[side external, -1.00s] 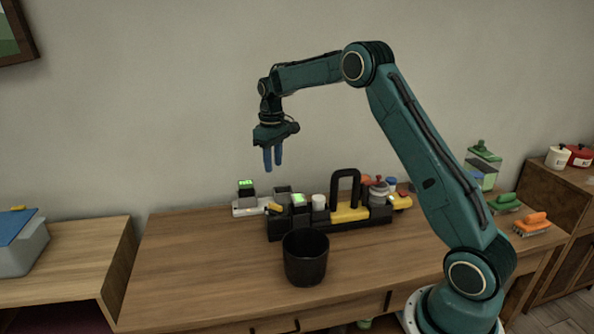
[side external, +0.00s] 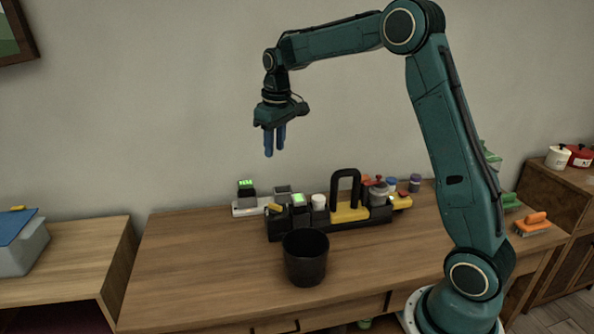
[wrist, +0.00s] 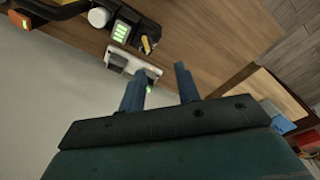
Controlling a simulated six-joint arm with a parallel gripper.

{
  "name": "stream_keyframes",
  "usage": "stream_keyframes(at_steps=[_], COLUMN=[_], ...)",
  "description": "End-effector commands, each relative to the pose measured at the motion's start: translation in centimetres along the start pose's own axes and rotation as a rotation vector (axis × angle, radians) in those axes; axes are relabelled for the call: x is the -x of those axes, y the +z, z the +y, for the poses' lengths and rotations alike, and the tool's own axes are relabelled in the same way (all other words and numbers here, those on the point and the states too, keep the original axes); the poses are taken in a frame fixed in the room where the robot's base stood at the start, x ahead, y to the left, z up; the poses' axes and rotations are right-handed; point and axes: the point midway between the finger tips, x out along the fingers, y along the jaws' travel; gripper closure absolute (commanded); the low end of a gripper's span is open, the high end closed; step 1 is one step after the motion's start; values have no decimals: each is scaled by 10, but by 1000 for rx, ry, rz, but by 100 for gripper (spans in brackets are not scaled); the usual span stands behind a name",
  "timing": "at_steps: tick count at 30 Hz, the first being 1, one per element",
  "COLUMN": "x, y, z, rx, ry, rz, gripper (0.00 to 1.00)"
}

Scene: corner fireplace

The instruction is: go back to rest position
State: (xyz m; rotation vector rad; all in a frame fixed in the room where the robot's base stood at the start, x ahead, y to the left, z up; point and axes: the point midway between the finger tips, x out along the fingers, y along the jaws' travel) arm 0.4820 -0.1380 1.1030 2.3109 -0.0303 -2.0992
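My gripper (side external: 275,150) hangs in the air with its blue fingers pointing down, well above the back of the wooden desk (side external: 190,285). In the wrist view the two fingers (wrist: 160,80) stand apart with nothing between them, so it is open and empty. My arm rises from its base at the right and bends at a high elbow, with the forearm reaching left. Nothing touches the gripper.
A black cup (side external: 305,262) stands upright on the desk. Behind it is a dark organizer (side external: 280,228) with a black-handled yellow item (side external: 348,212). A grey device with a green display (side external: 246,192) sits at the back. An orange brush (side external: 532,224) lies at right. The desk's left front is clear.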

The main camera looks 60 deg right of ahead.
Motion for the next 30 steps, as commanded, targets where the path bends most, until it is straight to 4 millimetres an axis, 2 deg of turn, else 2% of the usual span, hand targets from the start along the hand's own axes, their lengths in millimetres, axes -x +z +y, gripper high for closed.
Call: stream_keyframes(at_steps=[1,6,15,24,30], x=[11,40,77,98,101], y=[8,34,89,150,193], z=[-8,-30,-64,-94,-109], rx=[3,2,1,0,-1], ry=[3,10,15,13,7], rz=[15,58,134,211,263], gripper=[67,67,67,67,67])
